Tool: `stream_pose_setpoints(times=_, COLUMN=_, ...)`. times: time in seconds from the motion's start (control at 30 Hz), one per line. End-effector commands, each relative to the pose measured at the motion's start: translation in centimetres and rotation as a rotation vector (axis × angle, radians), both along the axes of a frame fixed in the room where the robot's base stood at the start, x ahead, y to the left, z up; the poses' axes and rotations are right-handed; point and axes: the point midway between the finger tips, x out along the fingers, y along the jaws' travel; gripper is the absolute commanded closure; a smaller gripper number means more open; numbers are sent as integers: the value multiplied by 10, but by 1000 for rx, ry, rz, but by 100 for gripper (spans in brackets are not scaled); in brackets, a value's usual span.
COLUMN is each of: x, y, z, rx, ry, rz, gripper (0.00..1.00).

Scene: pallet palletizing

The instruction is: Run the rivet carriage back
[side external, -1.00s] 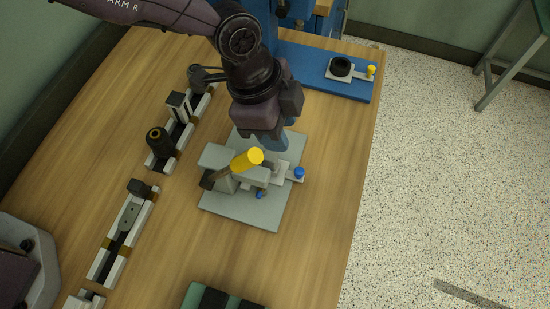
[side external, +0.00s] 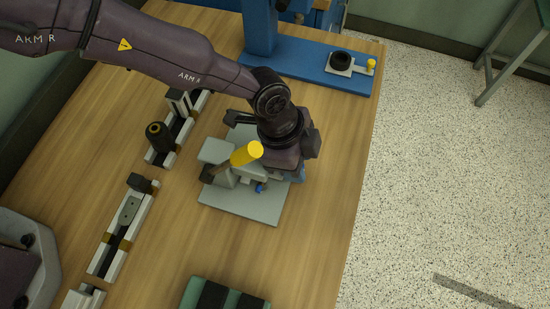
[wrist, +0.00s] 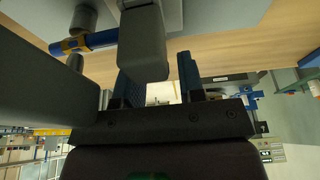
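The press fixture stands on a grey-green plate (side external: 240,206), with a grey body and a yellow-tipped lever (side external: 246,153). In the earlier side view a small light carriage with a blue knob sticks out at its right side; my gripper (side external: 296,176) now covers that spot, so carriage and knob are hidden. A small blue part (side external: 260,187) shows below the body. In the wrist view my gripper (wrist: 160,88) has its two blue fingers apart with a gap between them. A grey block (wrist: 145,42) stands close in front of the fingers. I cannot tell whether they touch the carriage.
A blue stand base (side external: 310,68) holds a black ring and a yellow knob at the back. Rail units with a black knob (side external: 160,137) and a slide (side external: 125,225) lie to the left. A green block with black strips (side external: 222,296) lies in front. The table's right side is clear.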

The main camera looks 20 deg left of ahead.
Motion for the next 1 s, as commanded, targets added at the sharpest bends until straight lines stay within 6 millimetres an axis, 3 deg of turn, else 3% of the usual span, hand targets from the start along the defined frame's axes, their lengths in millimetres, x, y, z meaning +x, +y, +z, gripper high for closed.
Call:
stream_pose_setpoints(times=0.23, x=0, y=0, z=0, rx=0, ry=0, rz=0, gripper=64)
stream_pose_setpoints(times=0.4, x=0, y=0, z=0, rx=0, ry=0, rz=0, gripper=100)
stream_pose_setpoints(times=1.0, x=18, y=0, z=0, rx=-2, ry=-2, rz=2, gripper=100)
